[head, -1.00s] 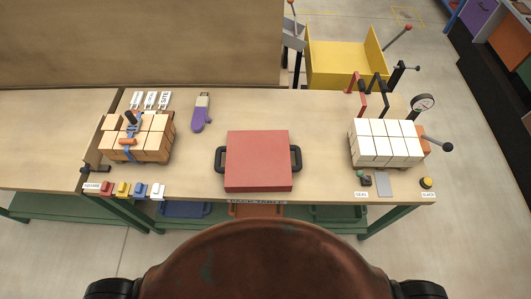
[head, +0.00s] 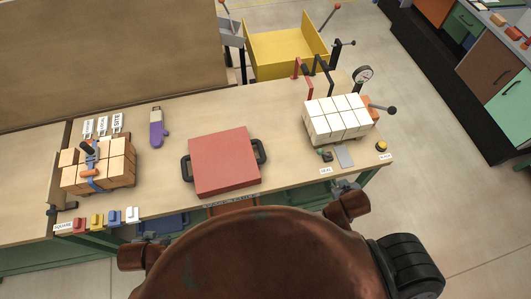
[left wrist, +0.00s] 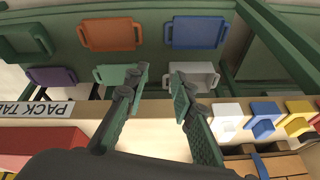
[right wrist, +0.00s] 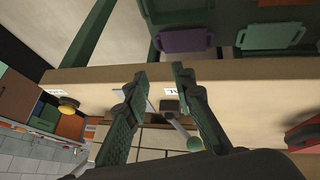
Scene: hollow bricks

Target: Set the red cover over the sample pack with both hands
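The red cover (head: 223,162), a square lid with a black handle on each side, lies on the table's middle. Its edge shows in the left wrist view (left wrist: 40,142) and the right wrist view (right wrist: 304,133). A white brick pack (head: 337,119) stands right of it; an orange brick pack (head: 97,165) with a blue strap stands left. I cannot tell which is the sample pack. My right gripper (head: 345,186) is at the table's front edge, right of the cover; the right wrist view shows it open and empty (right wrist: 160,77). My left gripper (left wrist: 160,83) is open and empty by the front edge.
Coloured blocks (head: 97,221) line the front left edge. A gauge (head: 364,74), levers and a yellow button (head: 381,146) surround the white pack. A yellow bin (head: 285,52) stands behind.

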